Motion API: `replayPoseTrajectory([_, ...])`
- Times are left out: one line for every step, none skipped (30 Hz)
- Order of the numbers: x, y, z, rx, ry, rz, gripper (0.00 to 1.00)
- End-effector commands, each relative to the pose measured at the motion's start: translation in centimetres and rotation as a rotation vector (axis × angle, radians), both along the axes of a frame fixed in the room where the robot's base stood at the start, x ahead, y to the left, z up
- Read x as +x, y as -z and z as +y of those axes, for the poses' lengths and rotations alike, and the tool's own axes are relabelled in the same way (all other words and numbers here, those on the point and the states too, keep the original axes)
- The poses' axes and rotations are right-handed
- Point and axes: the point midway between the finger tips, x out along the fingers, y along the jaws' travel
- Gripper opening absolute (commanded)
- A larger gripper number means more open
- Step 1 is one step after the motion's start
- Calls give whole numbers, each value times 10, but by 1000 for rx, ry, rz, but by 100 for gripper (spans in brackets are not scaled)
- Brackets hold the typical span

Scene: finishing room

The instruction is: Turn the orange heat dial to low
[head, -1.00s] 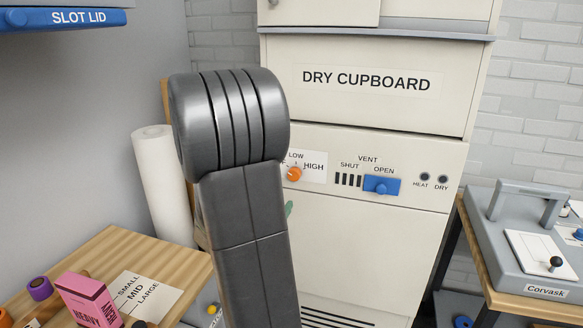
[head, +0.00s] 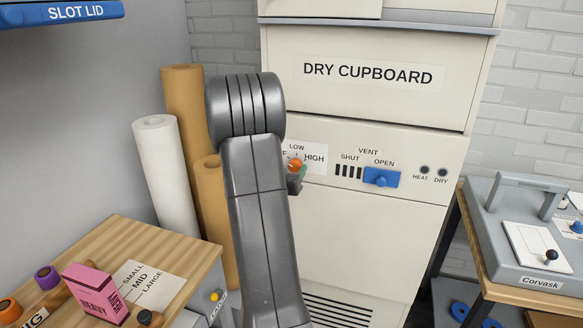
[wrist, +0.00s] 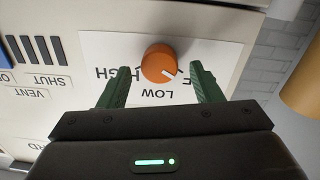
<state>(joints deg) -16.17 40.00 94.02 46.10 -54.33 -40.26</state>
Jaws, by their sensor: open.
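The orange heat dial (head: 296,165) is on the dry cupboard's panel, partly hidden by my gripper and arm in the head view. In the wrist view, which is upside down, the dial (wrist: 158,60) sits on a white label plate (wrist: 105,48). Its white mark points to the lower right, between LOW and the partly hidden label at the right. My gripper (wrist: 160,69) is open, with one green finger on each side of the dial. Gaps show between the fingers and the dial.
The blue vent slider (head: 381,177) stands right of the dial, at OPEN. Brown rolls (head: 183,100) and a white roll (head: 163,170) stand left of my arm. A wooden bench (head: 110,250) holds a pink box (head: 95,292). A grey press (head: 530,240) is at the right.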

Motion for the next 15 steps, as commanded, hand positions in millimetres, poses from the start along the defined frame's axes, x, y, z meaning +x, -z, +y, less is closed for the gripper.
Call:
replayPoseTrajectory([3, -1, -2, 0, 1, 0, 59])
replayPoseTrajectory([5, -1, -2, 0, 1, 0, 59])
replayPoseTrajectory([6, 0, -2, 0, 0, 0, 59])
replayPoseTrajectory([6, 0, -3, 0, 0, 0, 59])
replayPoseTrajectory([7, 0, -3, 0, 0, 0, 59])
replayPoseTrajectory([7, 0, -3, 0, -1, 0, 59])
replayPoseTrajectory([7, 0, -3, 0, -1, 0, 59])
replayPoseTrajectory([7, 0, -3, 0, -1, 0, 59])
replayPoseTrajectory([7, 0, -3, 0, -1, 0, 59])
replayPoseTrajectory([7, 0, -3, 0, -1, 0, 59])
replayPoseTrajectory([7, 0, -2, 0, -1, 0, 59])
replayPoseTrajectory([7, 0, -2, 0, -1, 0, 55])
replayPoseTrajectory([7, 0, -2, 0, -1, 0, 49])
replayPoseTrajectory([7, 0, -2, 0, -1, 0, 43])
replayPoseTrajectory([7, 0, -2, 0, -1, 0, 35])
